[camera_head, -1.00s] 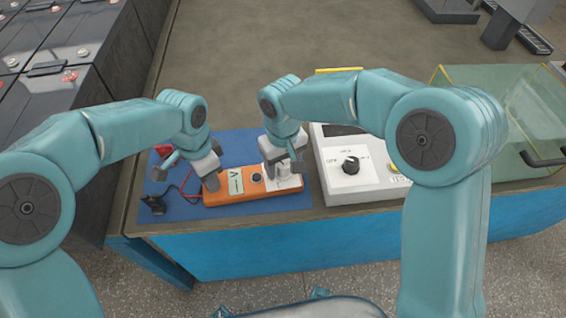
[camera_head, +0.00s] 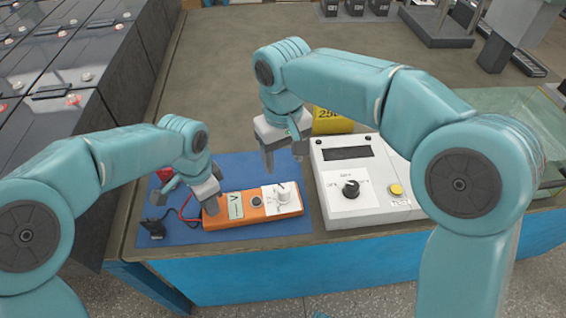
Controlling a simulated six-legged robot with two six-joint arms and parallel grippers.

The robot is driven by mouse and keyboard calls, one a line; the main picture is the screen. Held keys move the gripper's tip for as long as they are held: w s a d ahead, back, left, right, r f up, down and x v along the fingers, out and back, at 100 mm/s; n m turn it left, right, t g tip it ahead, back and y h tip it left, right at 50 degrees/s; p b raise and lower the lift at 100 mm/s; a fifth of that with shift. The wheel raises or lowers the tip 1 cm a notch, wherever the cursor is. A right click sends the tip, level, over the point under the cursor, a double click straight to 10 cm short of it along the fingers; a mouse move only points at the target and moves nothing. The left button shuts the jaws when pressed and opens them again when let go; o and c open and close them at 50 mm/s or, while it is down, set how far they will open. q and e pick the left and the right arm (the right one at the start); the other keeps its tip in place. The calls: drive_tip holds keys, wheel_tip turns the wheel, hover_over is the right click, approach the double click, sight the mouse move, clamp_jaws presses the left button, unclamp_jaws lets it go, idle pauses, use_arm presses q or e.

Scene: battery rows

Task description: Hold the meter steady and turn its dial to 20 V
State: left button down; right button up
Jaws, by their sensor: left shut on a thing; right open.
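The orange meter (camera_head: 245,220) lies flat on the blue mat (camera_head: 300,228) near the bench's front edge. Its white dial (camera_head: 282,194) sits on a pale panel at the meter's right end, fully in view; its setting is too small to read. My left gripper (camera_head: 207,203) is shut on the meter's left end. My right gripper (camera_head: 284,153) is open and empty, above and behind the dial, apart from it.
A white box with a black knob (camera_head: 350,188) and a yellow button (camera_head: 396,190) stands right of the mat. A yellow item (camera_head: 331,122) is behind it. Red and black leads (camera_head: 153,227) lie left of the meter. A glass-sided tank (camera_head: 497,103) stands at right.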

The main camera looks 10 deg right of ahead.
use_arm(q)
drive_tip(key=c, duration=0.7)
unclamp_jaws()
drive_tip(key=shift+o, duration=0.2)
wheel_tip(320, 180, up, 12)
drive_tip(key=shift+r, duration=0.1)
drive_tip(key=shift+s, duration=0.1)
